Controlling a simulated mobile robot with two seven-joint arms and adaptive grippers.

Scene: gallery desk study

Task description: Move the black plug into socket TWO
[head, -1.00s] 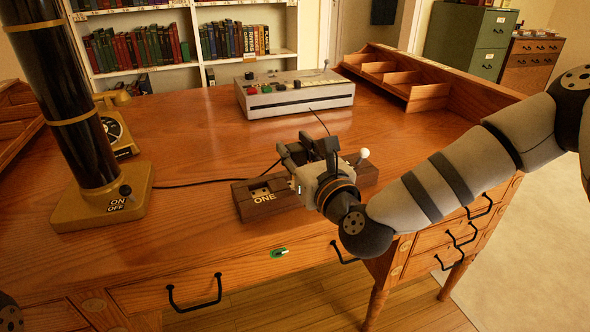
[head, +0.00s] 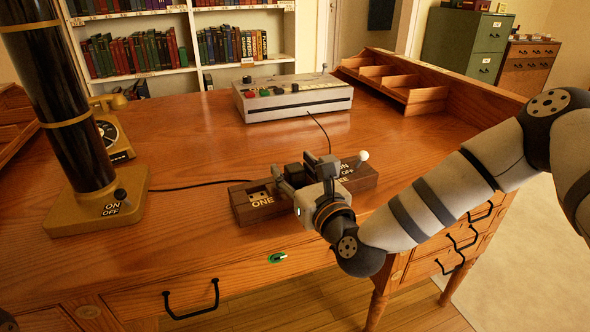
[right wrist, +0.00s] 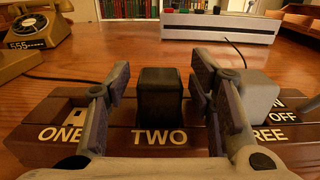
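The black plug (head: 293,173) stands upright on the dark wooden socket strip (head: 243,212). In the right wrist view the black plug (right wrist: 160,95) sits right behind the TWO label (right wrist: 160,137), at the middle socket; its prongs are hidden. My right gripper (right wrist: 160,74) is open, with one finger on each side of the plug and a visible gap at both sides. In the head view my right gripper (head: 297,174) is over the middle of the strip.
A grey plug (right wrist: 259,95) stands near the THREE label, close to my right finger. Socket ONE (head: 260,197) looks empty. A console (head: 293,97) is behind, a black column (head: 70,120) at left.

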